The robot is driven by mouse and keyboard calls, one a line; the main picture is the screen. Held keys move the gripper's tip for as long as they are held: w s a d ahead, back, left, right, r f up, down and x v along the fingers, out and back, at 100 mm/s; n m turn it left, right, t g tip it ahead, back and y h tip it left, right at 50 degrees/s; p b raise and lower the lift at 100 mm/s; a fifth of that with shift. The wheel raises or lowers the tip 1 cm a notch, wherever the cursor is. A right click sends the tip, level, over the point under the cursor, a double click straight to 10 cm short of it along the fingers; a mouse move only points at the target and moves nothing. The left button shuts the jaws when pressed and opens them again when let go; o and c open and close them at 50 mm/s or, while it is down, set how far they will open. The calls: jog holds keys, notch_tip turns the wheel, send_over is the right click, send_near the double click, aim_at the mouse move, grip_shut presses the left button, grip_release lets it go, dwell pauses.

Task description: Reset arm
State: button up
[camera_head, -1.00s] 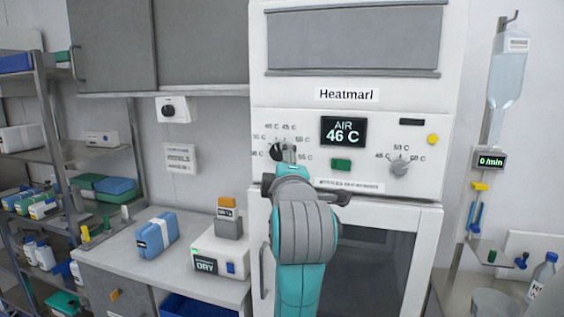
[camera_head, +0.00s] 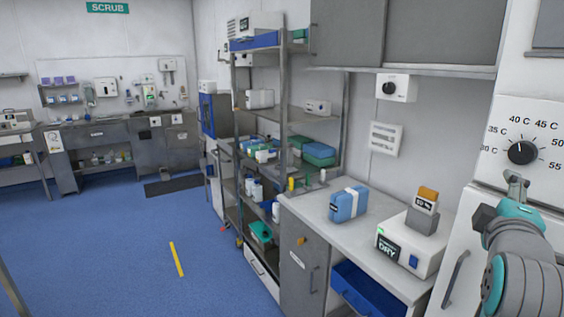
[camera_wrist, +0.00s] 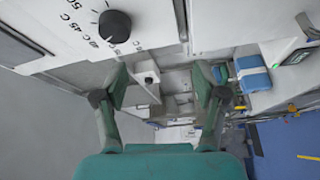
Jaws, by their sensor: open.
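My gripper (camera_head: 516,184) is at the right edge of the head view, on the grey and teal arm, just below a black dial (camera_head: 522,153) on the white warming cabinet (camera_head: 484,190). In the wrist view my gripper (camera_wrist: 160,86) is open, its two fingers wide apart with nothing between them. The dial (camera_wrist: 115,26) shows at the upper left there, apart from the fingers. The cabinet's display and the rest of its front are out of the head view.
A counter (camera_head: 325,222) holds a blue pack (camera_head: 348,204) and a white DRY box (camera_head: 408,243). A metal shelf rack (camera_head: 290,120) with supplies stands left of it. Blue floor (camera_head: 120,230) is open at the left, with a yellow strip (camera_head: 177,259). A scrub station (camera_head: 120,140) is at the back.

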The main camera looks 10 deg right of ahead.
jog(key=w+a+f+t+y, duration=0.15)
jog(key=a+f, duration=0.25)
jog(key=f, duration=0.4)
jog(key=a+f+y, duration=0.2)
jog(key=a+f, duration=0.1)
jog(key=f, duration=0.6)
jog(key=s+a+f+t+y, duration=0.1)
jog(key=s+a+f+y, duration=0.15)
jog(key=a+f, duration=0.4)
jog(key=s+a+f+y, duration=0.2)
jog(key=s+a+f, duration=0.2)
jog(key=f, duration=0.5)
jog(key=s+a+f+m+y, duration=0.2)
jog(key=s+a+f, duration=0.15)
jog(key=s, duration=0.25)
jog(key=s+a+f+m+y, duration=0.1)
jog(key=s+a+f, duration=0.25)
jog(key=s, duration=0.25)
jog(key=s+a+f+m+y, duration=0.1)
jog(key=s+m, duration=0.1)
jog(key=s, duration=0.6)
jog(key=s+a+m+g+y, duration=0.1)
jog(key=s+a, duration=0.1)
jog(key=s, duration=0.6)
jog(key=shift+s+f+m, duration=0.2)
jog(key=shift+f+m, duration=0.2)
